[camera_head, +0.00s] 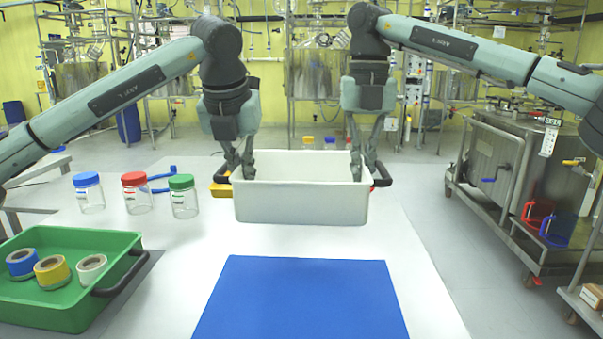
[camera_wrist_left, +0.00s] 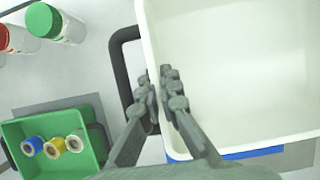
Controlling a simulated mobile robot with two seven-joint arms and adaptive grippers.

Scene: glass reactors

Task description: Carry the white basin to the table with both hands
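The white basin (camera_head: 300,203) is held level between my two grippers, apparently above the white table (camera_head: 160,290) and behind the blue mat (camera_head: 300,300). My left gripper (camera_head: 238,175) grips its left wall beside the black handle. In the left wrist view, the left gripper (camera_wrist_left: 157,84) has fingers on both sides of the wall of the basin (camera_wrist_left: 235,70), inside the black handle (camera_wrist_left: 121,70). My right gripper (camera_head: 363,172) is closed around the right wall near the other handle (camera_head: 382,174). The basin's visible interior is empty; its floor is partly hidden in the head view.
Jars with blue (camera_head: 88,194), red (camera_head: 136,193) and green (camera_head: 183,197) lids stand on the left. A green tray (camera_head: 50,301) with tape rolls is at front left. Blue and yellow items partly show behind the basin. A metal cart (camera_head: 500,165) stands at right. The blue mat is clear.

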